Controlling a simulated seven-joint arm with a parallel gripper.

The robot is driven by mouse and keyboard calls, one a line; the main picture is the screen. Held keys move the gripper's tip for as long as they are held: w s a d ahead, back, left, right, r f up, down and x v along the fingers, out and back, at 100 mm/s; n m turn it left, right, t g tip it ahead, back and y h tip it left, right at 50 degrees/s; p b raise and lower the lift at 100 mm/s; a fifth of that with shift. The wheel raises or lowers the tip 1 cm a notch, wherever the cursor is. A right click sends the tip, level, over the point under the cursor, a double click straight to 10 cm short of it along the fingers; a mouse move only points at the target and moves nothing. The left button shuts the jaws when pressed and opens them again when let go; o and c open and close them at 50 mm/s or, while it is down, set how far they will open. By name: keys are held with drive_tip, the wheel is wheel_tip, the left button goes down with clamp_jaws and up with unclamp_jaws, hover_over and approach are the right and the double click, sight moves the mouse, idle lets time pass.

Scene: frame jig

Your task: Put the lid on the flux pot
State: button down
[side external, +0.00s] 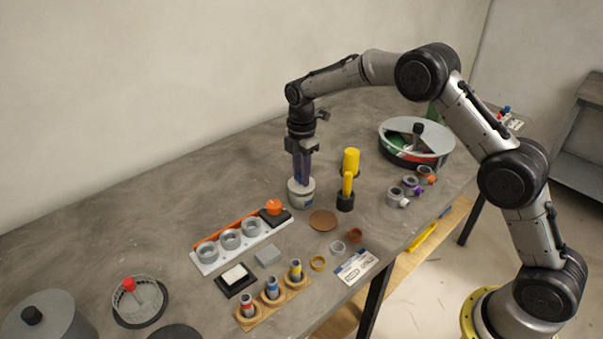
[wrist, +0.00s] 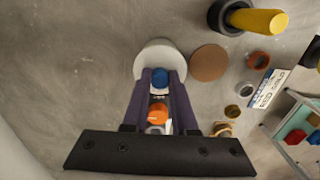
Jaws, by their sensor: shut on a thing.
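The flux pot (side external: 301,197) is a small light-grey cylinder with a bluish label, standing upright on the grey table below my gripper (side external: 303,180). My gripper points straight down, its purple fingers shut on the blue knob (wrist: 160,77) of a pale round lid (wrist: 157,55). In the side view the fingers cover the knob, and the lid is at the pot's top. I cannot tell whether it rests fully on the rim or sits slightly above it. In the wrist view the lid hides most of the pot.
A white rack with grey cups (side external: 230,240) and an orange knob (side external: 274,207) stand front left. A round divided tray (side external: 416,157) is back right. Bare table lies behind the pot.

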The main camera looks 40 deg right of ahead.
drive_tip(key=shift+f, duration=0.15)
drive_tip(key=shift+f, duration=0.6)
idle(0.4)
drive_tip(key=c, duration=0.6)
unclamp_jaws()
drive_tip(key=shift+o, duration=0.7)
drive_tip(key=shift+r, duration=0.15)
drive_tip(key=shift+r, duration=0.65)
